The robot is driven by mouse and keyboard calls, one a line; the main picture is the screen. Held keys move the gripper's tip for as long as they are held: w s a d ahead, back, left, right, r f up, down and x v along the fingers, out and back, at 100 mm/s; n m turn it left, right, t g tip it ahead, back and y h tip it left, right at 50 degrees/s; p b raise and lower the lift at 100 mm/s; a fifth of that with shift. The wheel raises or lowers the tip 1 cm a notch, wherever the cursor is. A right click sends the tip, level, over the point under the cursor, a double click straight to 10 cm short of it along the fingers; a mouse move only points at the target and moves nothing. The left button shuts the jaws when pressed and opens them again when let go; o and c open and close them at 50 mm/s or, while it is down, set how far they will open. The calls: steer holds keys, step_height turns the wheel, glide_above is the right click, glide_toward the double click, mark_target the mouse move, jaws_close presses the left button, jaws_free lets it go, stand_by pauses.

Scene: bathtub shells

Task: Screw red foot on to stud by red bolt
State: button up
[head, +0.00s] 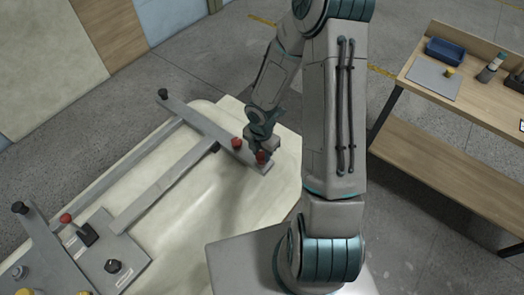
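My gripper (261,152) points down at the near right end of a grey cross bar on the pale shell. A red foot (261,157) shows between its fingertips, and the fingers appear shut on it. The foot is upright, at or just above the bar's end. The stud is hidden beneath the foot and fingers, so I cannot tell whether the thread has engaged. A red bolt (237,143) stands on the same bar, just left of my gripper and apart from it.
The pale upturned shell (220,210) carries grey bars. Black feet stand at the bar's far end (163,93) and at the left (19,207). Another red-topped part (65,218) sits left. A wooden bench (470,75) with a blue tray (445,51) stands right.

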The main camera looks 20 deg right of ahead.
steer(key=m+b, duration=0.1)
steer(key=m, duration=0.3)
steer(key=shift+f+b, duration=0.1)
steer(key=shift+b, duration=0.2)
steer(key=shift+c, duration=0.4)
steer(key=m+b, duration=0.2)
steer(key=m, duration=0.3)
steer(key=shift+m, duration=0.4)
steer(key=o, duration=1.1)
steer(key=shift+o, duration=0.2)
step_height(320, 180, up, 14)
steer(key=shift+p, duration=0.35)
